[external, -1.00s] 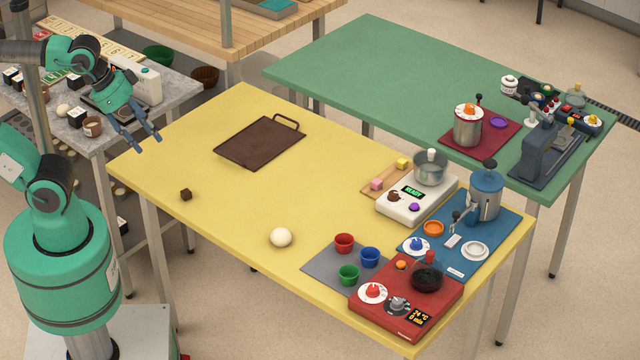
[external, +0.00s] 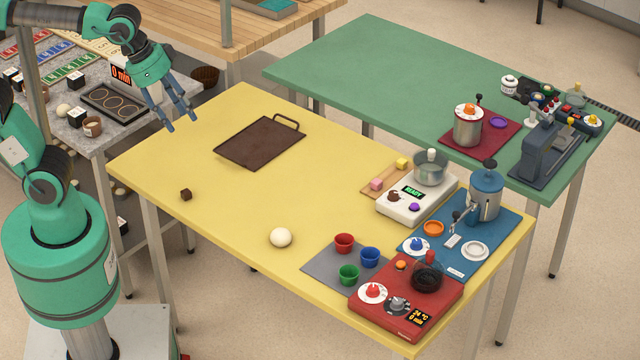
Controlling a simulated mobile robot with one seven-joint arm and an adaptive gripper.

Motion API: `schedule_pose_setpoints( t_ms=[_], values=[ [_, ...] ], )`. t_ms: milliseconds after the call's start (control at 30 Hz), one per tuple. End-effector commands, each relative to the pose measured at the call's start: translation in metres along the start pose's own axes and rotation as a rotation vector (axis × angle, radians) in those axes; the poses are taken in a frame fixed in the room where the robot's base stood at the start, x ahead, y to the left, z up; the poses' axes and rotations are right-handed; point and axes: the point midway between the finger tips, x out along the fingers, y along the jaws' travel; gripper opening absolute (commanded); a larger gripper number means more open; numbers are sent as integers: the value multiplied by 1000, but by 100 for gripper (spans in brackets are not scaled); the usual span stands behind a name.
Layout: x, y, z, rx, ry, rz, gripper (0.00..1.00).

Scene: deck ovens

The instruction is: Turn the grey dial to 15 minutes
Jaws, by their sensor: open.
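The grey dial (external: 397,305) sits on the front of the red cooker (external: 432,291), right of a red-knobbed white dial (external: 373,291). The cooker's small display (external: 419,315) reads 24 °C and 0 min. My gripper (external: 183,122) is open and empty, its fingers pointing down above the far left corner of the yellow table. It is far from the grey dial, across the table. The dial's exact pointer setting is too small to tell.
The table's middle is clear.

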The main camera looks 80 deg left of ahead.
Motion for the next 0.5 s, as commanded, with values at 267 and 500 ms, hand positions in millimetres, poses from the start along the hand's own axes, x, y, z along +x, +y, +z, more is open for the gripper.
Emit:
schedule_pose_setpoints(
  t_ms=[267, 500],
  values=[
    [0, 21, -69, -33, -45, 6, 45],
    [10, 42, -124, -62, -81, 8, 45]
  ],
)
